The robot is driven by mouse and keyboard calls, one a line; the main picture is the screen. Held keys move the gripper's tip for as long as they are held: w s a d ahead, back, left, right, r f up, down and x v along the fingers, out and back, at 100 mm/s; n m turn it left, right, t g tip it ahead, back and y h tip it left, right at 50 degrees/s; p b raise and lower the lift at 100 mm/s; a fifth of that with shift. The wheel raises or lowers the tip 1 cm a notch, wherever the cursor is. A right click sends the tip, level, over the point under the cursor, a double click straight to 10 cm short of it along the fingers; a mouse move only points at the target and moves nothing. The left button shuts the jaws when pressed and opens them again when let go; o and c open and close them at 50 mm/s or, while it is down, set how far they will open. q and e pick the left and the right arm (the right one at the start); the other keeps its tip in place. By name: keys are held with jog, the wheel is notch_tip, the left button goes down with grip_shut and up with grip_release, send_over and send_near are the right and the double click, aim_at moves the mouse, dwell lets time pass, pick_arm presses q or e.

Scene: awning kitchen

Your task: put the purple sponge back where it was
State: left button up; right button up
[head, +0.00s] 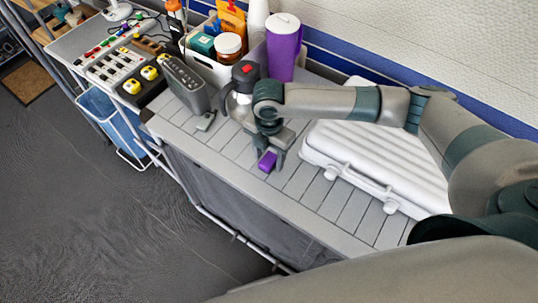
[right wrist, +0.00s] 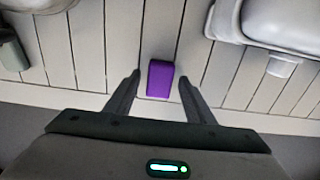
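The purple sponge (head: 267,161) is a small block on the grey slatted counter (head: 225,155), near its front edge. My right gripper (head: 271,158) reaches down over it from the right. In the right wrist view the sponge (right wrist: 160,78) shows between the tips of my right gripper (right wrist: 159,79), with a gap on each side. The fingers are open and do not touch it in that view. Whether the sponge rests on the slats or how far the tips are above them is hard to tell. My left gripper is not in view.
A white ridged case (head: 370,160) lies right of the gripper. Slats left of the sponge are clear.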

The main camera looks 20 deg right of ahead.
aim_at(269, 159)
jog(key=shift+r, duration=0.1)
notch_tip(269, 159, up, 12)
jog(key=b, duration=0.3)
dwell(0.5)
dwell(0.7)
